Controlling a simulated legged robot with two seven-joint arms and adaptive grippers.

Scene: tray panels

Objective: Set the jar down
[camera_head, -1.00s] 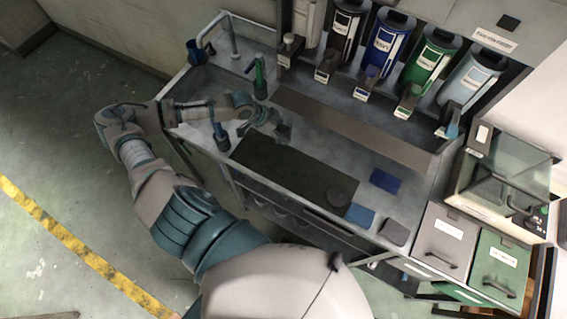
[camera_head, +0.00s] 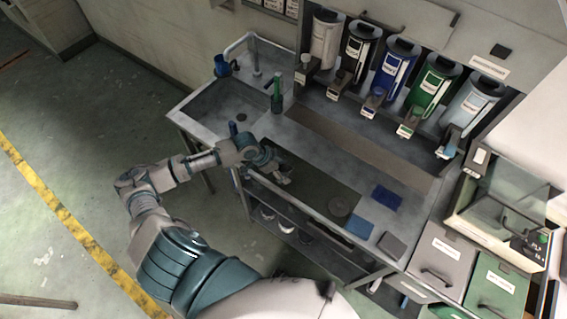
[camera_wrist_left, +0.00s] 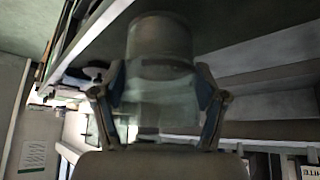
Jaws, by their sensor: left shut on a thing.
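A clear, glassy jar (camera_wrist_left: 160,58) stands between the two fingers of my left gripper (camera_wrist_left: 160,98) in the left wrist view, and the fingers are shut on its sides. In the head view my left gripper (camera_head: 280,173) is over the left end of the dark mat (camera_head: 312,186) on the counter. The jar is small and hard to make out there. I cannot tell whether its base touches the mat. My right gripper is not in view.
A round disc (camera_head: 340,207) lies on the mat's right end. A dark blue pad (camera_head: 386,198), a lighter blue pad (camera_head: 359,228) and a grey pad (camera_head: 391,245) lie beyond it. A sink (camera_head: 232,108) is left, a green bottle (camera_head: 276,92) behind. Several dispensers line the back.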

